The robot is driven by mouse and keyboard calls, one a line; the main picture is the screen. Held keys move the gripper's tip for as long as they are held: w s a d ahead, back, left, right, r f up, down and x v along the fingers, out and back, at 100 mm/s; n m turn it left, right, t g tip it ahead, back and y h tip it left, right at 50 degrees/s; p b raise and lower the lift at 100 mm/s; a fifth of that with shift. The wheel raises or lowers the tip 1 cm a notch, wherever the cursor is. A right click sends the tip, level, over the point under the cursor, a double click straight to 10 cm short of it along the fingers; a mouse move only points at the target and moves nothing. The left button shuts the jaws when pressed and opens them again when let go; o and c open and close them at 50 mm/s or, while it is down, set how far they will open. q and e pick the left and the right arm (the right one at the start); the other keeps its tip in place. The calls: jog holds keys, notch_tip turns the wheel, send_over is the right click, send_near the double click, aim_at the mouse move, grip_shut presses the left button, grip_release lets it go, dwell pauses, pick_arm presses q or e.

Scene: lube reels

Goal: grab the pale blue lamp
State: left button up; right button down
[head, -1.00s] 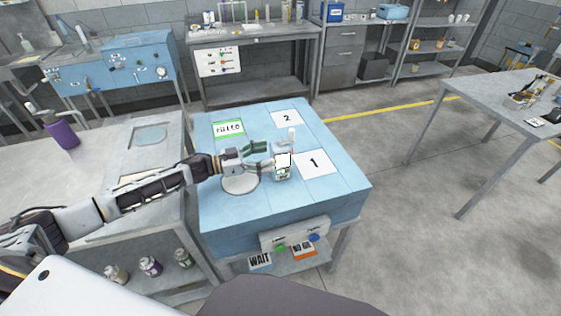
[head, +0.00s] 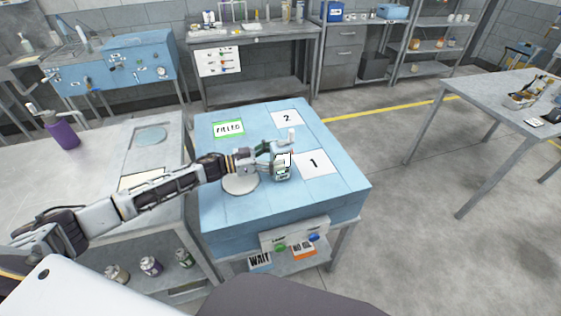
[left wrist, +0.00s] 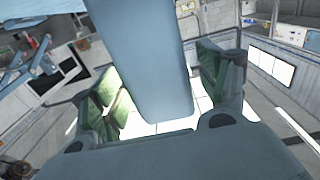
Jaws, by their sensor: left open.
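A pale blue bottle-like thing with a white pump-style top (head: 284,160) stands upright on the blue table beside the sheet marked 1. It has a white label and looks more like a pump bottle than a lamp. In the left wrist view a pale blue body (left wrist: 150,60) fills the middle between the green finger pads. My left gripper (head: 273,157) is open, with its fingers around the bottle; its fingers also show in the left wrist view (left wrist: 165,98). Some gap shows on the left pad's side; contact on the right is unclear. My right gripper is out of view.
The blue table (head: 230,205) carries a round grey disc (head: 240,185) under my left gripper, sheets marked 1 (head: 318,163) and 2 (head: 287,118), and a green-edged sheet (head: 228,128). A purple pump bottle (head: 62,134) stands on the left table. The table's right side is clear.

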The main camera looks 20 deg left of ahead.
aim_at(281, 142)
pick_arm(q)
jog(key=shift+x, duration=0.85)
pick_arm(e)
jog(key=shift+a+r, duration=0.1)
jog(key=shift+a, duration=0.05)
pick_arm(q)
jog(key=shift+c, duration=0.3)
jog(key=c, duration=1.3)
jog(key=shift+r, duration=0.1)
notch_tip(281, 142, up, 9)
jog(key=shift+f+p, duration=0.25)
jog(key=shift+p, duration=0.15)
jog(key=shift+r, duration=0.65)
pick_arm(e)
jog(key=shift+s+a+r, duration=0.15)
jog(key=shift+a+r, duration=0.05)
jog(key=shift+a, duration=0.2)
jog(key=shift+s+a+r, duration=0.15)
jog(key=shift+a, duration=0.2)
